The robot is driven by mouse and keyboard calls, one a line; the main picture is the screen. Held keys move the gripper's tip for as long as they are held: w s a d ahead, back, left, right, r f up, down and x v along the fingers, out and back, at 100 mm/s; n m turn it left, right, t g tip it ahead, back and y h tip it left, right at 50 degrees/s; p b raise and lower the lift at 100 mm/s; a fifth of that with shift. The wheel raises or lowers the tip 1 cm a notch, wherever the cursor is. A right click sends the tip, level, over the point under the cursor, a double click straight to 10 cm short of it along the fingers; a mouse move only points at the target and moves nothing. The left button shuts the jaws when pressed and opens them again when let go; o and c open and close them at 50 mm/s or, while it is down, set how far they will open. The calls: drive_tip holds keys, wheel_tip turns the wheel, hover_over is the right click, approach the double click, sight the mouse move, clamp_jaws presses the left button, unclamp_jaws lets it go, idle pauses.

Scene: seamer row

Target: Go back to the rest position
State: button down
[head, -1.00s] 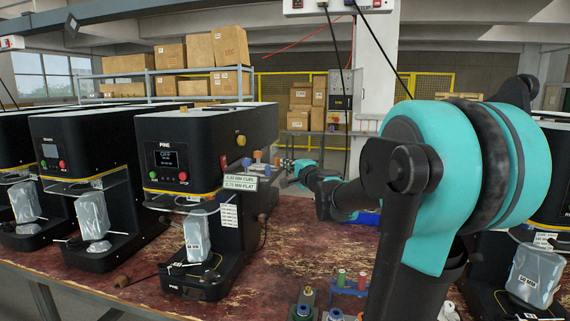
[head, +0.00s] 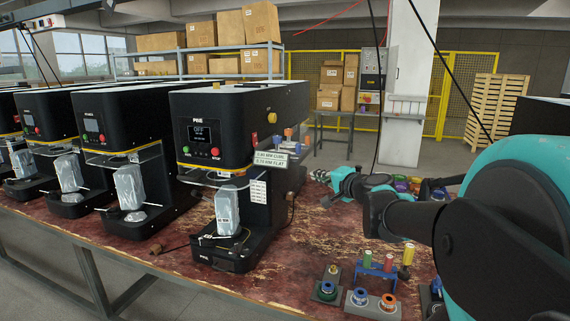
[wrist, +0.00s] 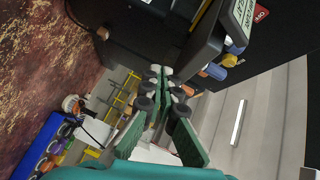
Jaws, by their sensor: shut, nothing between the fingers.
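My gripper (head: 328,177) is at the end of my teal and black arm, stretched out over the red-brown worktable to the right of the nearest black seamer (head: 240,140). In the wrist view my gripper (wrist: 162,75) shows its green fingers drawn together with nothing between them. The side of the seamer with its label and colored knobs (wrist: 228,60) is close by at upper right in the wrist view. I cannot tell the exact gap between the gripper and the seamer.
More black seamers (head: 120,130) stand in a row to the left. A blue rack (head: 377,268) with colored cylinders and grey blocks with rings (head: 372,303) sit on the worktable (head: 290,275) at front right. Shelves with boxes (head: 232,62), yellow fencing and a pallet (head: 497,105) stand behind.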

drive_tip(key=s+a+f+n+g, duration=0.3)
drive_tip(key=s+f+n+g, duration=0.3)
drive_tip(key=f, duration=0.6)
drive_tip(key=s+d+f+n+g+h, duration=0.2)
drive_tip(key=s+d+f+h, duration=0.1)
drive_tip(key=s+f, duration=0.5)
drive_tip(key=s+d+f+n+g+h, duration=0.2)
drive_tip(key=s+d+f+h, duration=0.2)
drive_tip(key=s+f, duration=0.4)
drive_tip(key=shift+s+d+f, duration=0.15)
drive_tip(key=shift+d+f, duration=0.35)
drive_tip(key=shift+f, duration=0.3)
